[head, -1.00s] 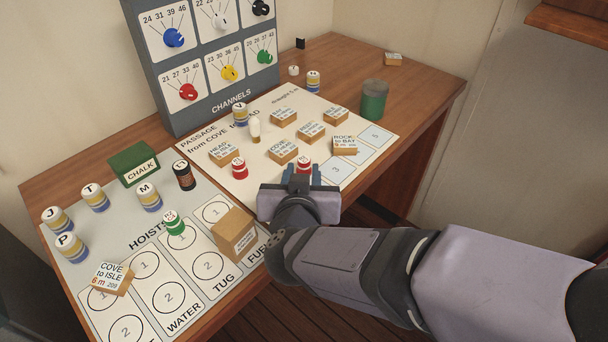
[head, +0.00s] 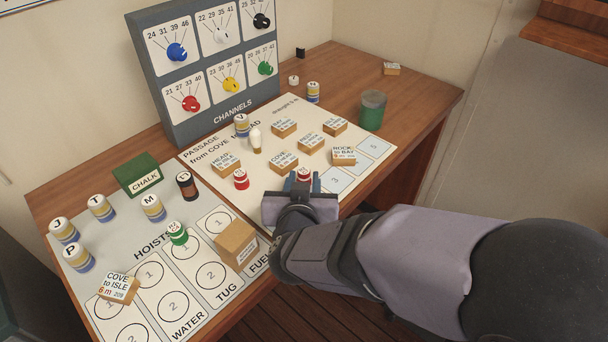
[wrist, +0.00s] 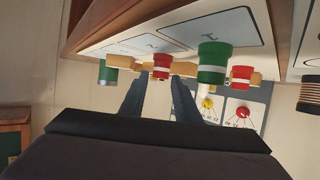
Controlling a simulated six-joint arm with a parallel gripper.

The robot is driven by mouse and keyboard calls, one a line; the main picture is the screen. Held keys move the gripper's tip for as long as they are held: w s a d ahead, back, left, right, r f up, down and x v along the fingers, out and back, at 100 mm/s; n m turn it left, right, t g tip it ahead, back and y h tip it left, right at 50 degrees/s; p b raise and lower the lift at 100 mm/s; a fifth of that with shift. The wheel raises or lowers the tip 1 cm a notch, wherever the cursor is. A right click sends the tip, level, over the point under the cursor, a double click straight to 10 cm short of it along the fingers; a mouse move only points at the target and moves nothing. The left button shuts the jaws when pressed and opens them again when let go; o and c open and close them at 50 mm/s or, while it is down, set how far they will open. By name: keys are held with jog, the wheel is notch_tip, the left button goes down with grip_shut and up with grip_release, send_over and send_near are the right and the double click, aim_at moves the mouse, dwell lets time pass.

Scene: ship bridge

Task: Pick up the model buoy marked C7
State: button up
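A small red buoy with a white band and a pale marked top (head: 304,174) stands on the passage sheet, just beyond my gripper (head: 303,186). In the wrist view the red buoy (wrist: 162,66) shows between and beyond the fingertips (wrist: 158,84). My gripper is open, with nothing seen between its fingers. A second red buoy (head: 241,180) stands further left on the sheet. The markings on these buoys are too small to read, so I cannot tell which is C7. My gripper partly hides the near red buoy's lower part.
Wooden blocks with labels, such as the Rock to Bay block (head: 344,156), lie around the near red buoy. The channels panel (head: 206,75) rises behind.

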aim_at(303, 177)
jog(key=shift+w+f+p, duration=0.2)
jog(key=shift+w+p, duration=0.25)
jog(key=shift+p, duration=0.1)
jog(key=shift+w+p, duration=0.35)
jog(key=shift+p, duration=0.7)
jog(key=shift+w+f+p, duration=0.35)
jog(key=shift+p, duration=0.75)
jog(key=shift+b+x, duration=0.35)
jog(key=shift+x, duration=0.8)
jog(key=shift+f, duration=0.1)
jog(key=c, duration=0.7)
